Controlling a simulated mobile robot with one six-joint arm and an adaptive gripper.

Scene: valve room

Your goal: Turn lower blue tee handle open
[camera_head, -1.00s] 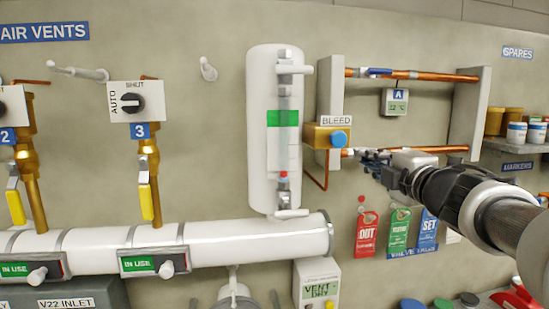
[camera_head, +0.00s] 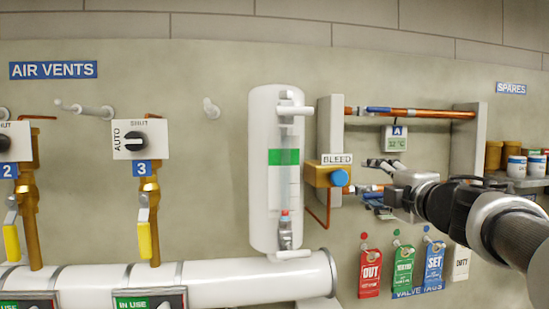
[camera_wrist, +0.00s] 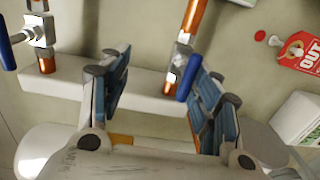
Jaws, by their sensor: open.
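The lower blue tee handle (camera_wrist: 187,80) sits on the lower copper pipe (camera_wrist: 192,18) in the wrist view. My gripper (camera_wrist: 158,75) is open, with its two fingers spread. The handle lies between them, close beside the right finger; I cannot tell whether they touch. In the head view my gripper (camera_head: 372,180) is at the lower pipe, one finger above and one below it. There the fingers largely hide the lower handle. The upper blue handle (camera_head: 379,110) lies along the upper copper pipe (camera_head: 425,114), and it also shows in the wrist view (camera_wrist: 4,45).
A yellow bleed block (camera_head: 318,176) with a blue knob stands left of my gripper. A white bracket (camera_head: 330,130) carries the pipes. A temperature display (camera_head: 394,140) is above my gripper, and hanging tags (camera_head: 370,272) are below. A shelf of pots is at right.

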